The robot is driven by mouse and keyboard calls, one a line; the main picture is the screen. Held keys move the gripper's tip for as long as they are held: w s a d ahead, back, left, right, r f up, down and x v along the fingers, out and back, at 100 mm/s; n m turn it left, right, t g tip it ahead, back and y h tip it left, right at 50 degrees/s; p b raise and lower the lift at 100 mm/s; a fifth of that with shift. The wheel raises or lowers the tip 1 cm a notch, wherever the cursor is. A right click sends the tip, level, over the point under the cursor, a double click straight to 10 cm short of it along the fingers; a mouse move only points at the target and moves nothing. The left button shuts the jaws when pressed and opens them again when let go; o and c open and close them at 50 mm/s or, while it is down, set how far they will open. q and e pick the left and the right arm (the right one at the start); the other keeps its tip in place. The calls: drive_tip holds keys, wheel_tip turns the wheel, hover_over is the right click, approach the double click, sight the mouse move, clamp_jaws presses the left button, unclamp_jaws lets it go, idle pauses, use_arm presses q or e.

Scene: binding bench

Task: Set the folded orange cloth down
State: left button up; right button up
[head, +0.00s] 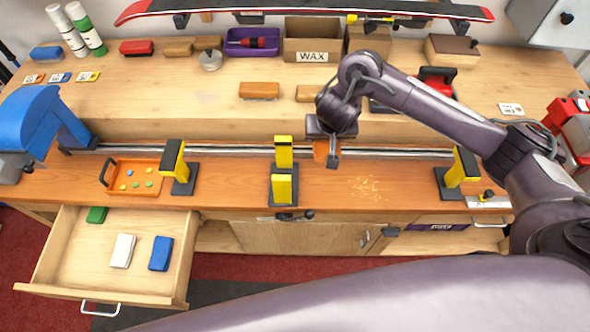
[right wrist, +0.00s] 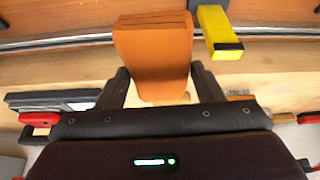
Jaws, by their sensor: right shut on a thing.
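The folded orange cloth (right wrist: 153,58) is between the two fingers of my right gripper (right wrist: 158,85) in the right wrist view, its layered folded edge pointing away from the palm. In the head view my right gripper (head: 328,158) points down over the front bench strip, just right of the central yellow-and-black clamp. Only a small part of the cloth (head: 320,150) shows there, partly covered by the gripper. I cannot tell whether the cloth touches the bench top. My left gripper is not in view.
Yellow-and-black clamps (head: 173,160) stand along a metal rail (head: 230,150). Orange shavings (head: 372,189) lie right of the gripper. An orange tray (head: 145,186) with small pieces sits at the left. An open drawer (head: 75,262) juts out at front left.

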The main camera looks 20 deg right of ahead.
drive_tip(key=shift+s+d, duration=0.3)
drive_tip(key=shift+s, duration=0.05)
drive_tip(key=shift+s+d+p, duration=0.1)
drive_tip(key=shift+d+p, duration=0.05)
drive_tip(key=shift+p, duration=0.25)
drive_tip(key=shift+d+f+m, duration=0.1)
drive_tip(key=shift+d+m, duration=0.05)
drive_tip(key=shift+m, duration=0.15)
wheel_tip(320, 180, down, 15)
drive_tip(key=b, duration=1)
drive_tip(key=shift+d, duration=0.15)
wheel_tip(320, 180, down, 5)
drive_tip(key=shift+f+b, duration=0.1)
drive_tip(key=shift+b, duration=0.75)
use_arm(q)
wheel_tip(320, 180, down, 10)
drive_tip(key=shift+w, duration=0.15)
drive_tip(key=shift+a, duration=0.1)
use_arm(e)
drive_tip(key=o, duration=1)
drive_tip(key=shift+c, duration=0.2)
